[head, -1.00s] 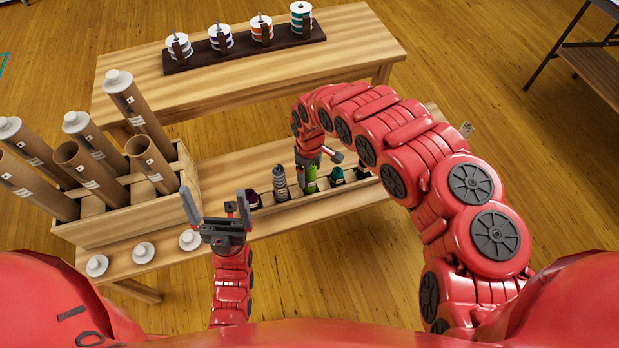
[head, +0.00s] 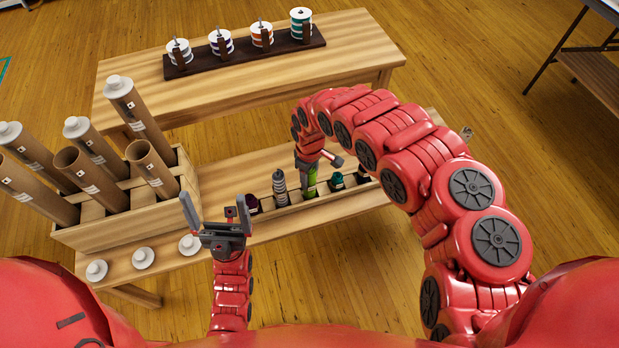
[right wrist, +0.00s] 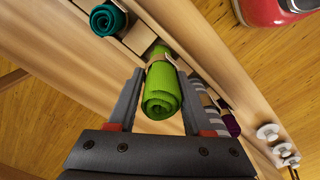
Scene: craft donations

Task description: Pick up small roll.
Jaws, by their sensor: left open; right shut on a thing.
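A small green roll (head: 310,179) stands in the low wooden box of small rolls (head: 282,217) on the near bench. My right gripper (head: 309,165) reaches down over it and is shut on it. In the right wrist view the green roll (right wrist: 162,98) is between the two fingers, with a tan band around it. I cannot tell whether its lower end is clear of its compartment. A grey striped roll (head: 279,184) and a purple roll (head: 253,202) stand to its left, a teal roll (head: 337,181) to its right. My left gripper (head: 213,197) is open and empty.
A wooden crate (head: 120,212) with several tall cardboard tubes stands at the left. White caps (head: 143,257) lie along the bench's front edge. The back table (head: 330,60) holds a dark rack (head: 200,61) of spools. Bare bench lies behind the small-roll box.

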